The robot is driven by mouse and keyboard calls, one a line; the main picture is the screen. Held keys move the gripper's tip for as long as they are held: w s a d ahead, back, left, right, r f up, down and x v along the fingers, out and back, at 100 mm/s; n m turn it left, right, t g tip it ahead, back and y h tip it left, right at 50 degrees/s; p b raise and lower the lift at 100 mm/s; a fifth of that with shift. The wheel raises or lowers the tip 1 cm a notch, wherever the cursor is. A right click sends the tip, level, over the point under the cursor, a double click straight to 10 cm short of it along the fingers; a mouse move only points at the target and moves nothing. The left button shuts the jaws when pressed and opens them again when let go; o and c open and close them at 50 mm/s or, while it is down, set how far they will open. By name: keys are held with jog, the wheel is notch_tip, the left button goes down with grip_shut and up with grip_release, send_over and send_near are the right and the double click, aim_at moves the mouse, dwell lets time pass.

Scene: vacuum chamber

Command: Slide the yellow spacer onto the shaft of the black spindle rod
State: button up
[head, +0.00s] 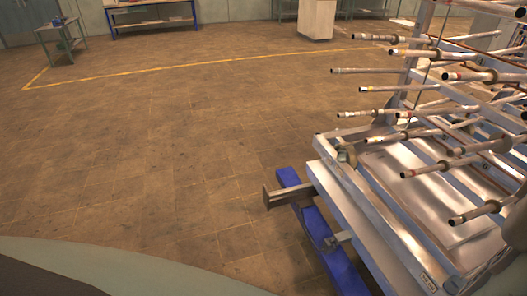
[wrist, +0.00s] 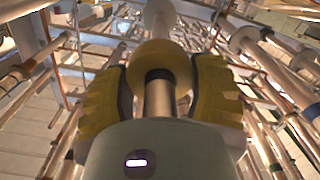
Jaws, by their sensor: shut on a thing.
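In the wrist view my gripper (wrist: 163,88) is shut on the yellow spacer (wrist: 166,54), with a ribbed yellow and black finger pressed against each side. A brownish metal shaft (wrist: 159,100) with a dark band at the spacer lies between the spacer and my palm, in line with the spacer's middle. A pale cylinder (wrist: 159,17) continues in line beyond the spacer. How far the shaft passes through the spacer is hidden. I cannot tell which rod is the black spindle rod. My gripper and the spacer are not visible in the head view.
In the head view a metal rack (head: 400,205) with several projecting rods (head: 390,112) fills the right side. A blue beam (head: 322,240) with a metal bracket stands at its lower left. Rods crowd both sides of the wrist view. Open tiled floor (head: 160,150) lies left.

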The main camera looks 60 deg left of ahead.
jog(key=shift+w, duration=0.55)
jog(key=o, duration=1.2)
jog(key=shift+d, duration=0.15)
jog(key=shift+s, duration=0.1)
jog(key=shift+v, duration=6)
